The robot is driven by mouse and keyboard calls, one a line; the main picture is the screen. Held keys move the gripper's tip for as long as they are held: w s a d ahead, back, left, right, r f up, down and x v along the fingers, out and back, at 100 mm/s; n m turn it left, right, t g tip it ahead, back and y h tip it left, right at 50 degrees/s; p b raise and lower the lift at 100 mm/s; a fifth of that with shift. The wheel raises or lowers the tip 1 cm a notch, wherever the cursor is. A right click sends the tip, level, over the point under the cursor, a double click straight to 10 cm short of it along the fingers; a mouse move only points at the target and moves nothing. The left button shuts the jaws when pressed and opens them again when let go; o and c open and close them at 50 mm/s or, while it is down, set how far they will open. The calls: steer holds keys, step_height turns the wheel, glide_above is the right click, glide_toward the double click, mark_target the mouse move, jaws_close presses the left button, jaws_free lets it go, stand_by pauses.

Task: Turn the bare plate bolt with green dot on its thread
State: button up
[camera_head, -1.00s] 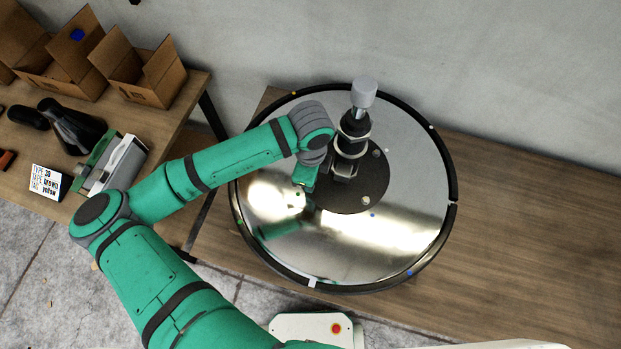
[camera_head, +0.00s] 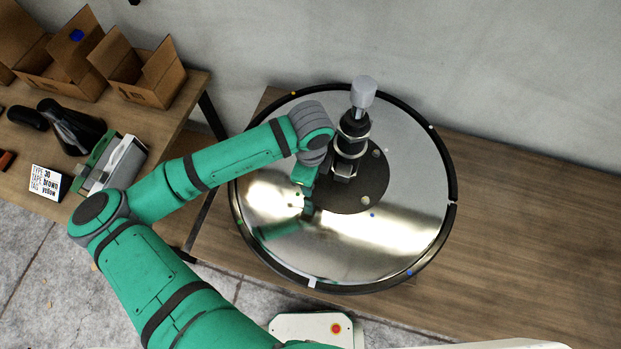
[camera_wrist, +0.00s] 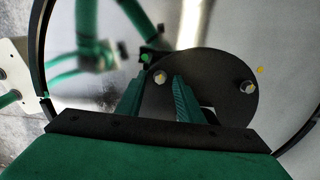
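The round mirror-like plate (camera_head: 400,225) lies on the wooden bench with a dark disc (camera_head: 345,200) at its middle. My gripper (camera_wrist: 159,76) is open, with its two green fingers apart. A bolt head (camera_wrist: 160,77) shows between the fingertips, with a gap on each side. A small green patch (camera_wrist: 146,58) shows just past it; I cannot tell whether it is a dot or a reflection. Another bolt (camera_wrist: 247,87) stands to the right with a yellow dot (camera_wrist: 260,70) near it. In the head view my gripper is low over the disc's left side, partly hidden by my arm.
A black post with a grey cylinder on top (camera_head: 363,92) rises from the disc close to my wrist. A black rim (camera_head: 452,180) rings the plate. Another bolt (camera_head: 365,201) has a blue dot (camera_head: 372,215) near it. The bench to the right (camera_head: 540,220) is clear.

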step_height(320, 180, up, 11)
stand_by(0.5)
steer(key=shift+f, duration=0.1)
stand_by(0.3)
